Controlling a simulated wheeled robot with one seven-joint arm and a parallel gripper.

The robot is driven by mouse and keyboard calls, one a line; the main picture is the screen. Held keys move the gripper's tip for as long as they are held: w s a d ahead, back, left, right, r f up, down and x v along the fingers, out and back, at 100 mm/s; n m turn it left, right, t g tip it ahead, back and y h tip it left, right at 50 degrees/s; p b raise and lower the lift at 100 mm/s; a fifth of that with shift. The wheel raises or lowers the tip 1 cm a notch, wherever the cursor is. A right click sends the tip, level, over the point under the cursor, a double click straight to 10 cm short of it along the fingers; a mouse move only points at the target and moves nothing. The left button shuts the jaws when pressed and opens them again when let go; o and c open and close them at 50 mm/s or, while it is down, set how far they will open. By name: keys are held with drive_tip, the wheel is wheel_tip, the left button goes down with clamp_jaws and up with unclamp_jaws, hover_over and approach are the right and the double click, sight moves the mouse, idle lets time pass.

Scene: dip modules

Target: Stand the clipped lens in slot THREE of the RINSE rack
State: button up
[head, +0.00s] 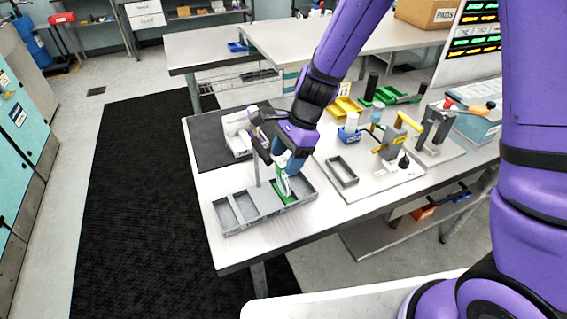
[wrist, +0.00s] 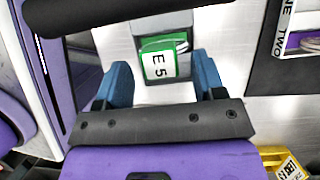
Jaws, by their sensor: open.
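A green clip with a white label reading "E 5" (wrist: 159,64) shows in the wrist view, between and just beyond my fingertips. In the head view the green and white piece (head: 283,184) stands in the right part of a grey compartmented tray (head: 228,229). I cannot make out the lens itself. My gripper (head: 284,162) is just above it, pointing down; its blue fingers (wrist: 161,82) are apart, with gaps on both sides of the clip. A white rack (head: 237,136) sits on the black mat; its end shows in the wrist view (wrist: 287,28), with part of "ONE" and "TWO" readable. Slot THREE is not visible.
A thin upright post (head: 257,168) stands close left of my gripper. The front left tabletop is clear.

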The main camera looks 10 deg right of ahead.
drive_tip(key=v, duration=1)
drive_tip(key=s+d+r+n+t+h, duration=0.1)
drive_tip(key=s+d+r+n+t, duration=0.1)
drive_tip(key=s+d+r+n, duration=0.3)
drive_tip(key=s+d+r+n+t, duration=0.2)
drive_tip(key=s+d+r, duration=0.2)
drive_tip(key=d+r, duration=0.35)
drive_tip(key=s+d+r+n+t+h, duration=0.2)
drive_tip(key=s+d+r+n, duration=0.3)
drive_tip(key=s, duration=0.6)
drive_tip(key=shift+d+n+t+h, duration=0.5)
drive_tip(key=shift+d+n, duration=0.4)
drive_tip(key=shift+d, duration=0.45)
drive_tip(key=shift+s+r, duration=0.1)
drive_tip(key=shift+s, duration=0.05)
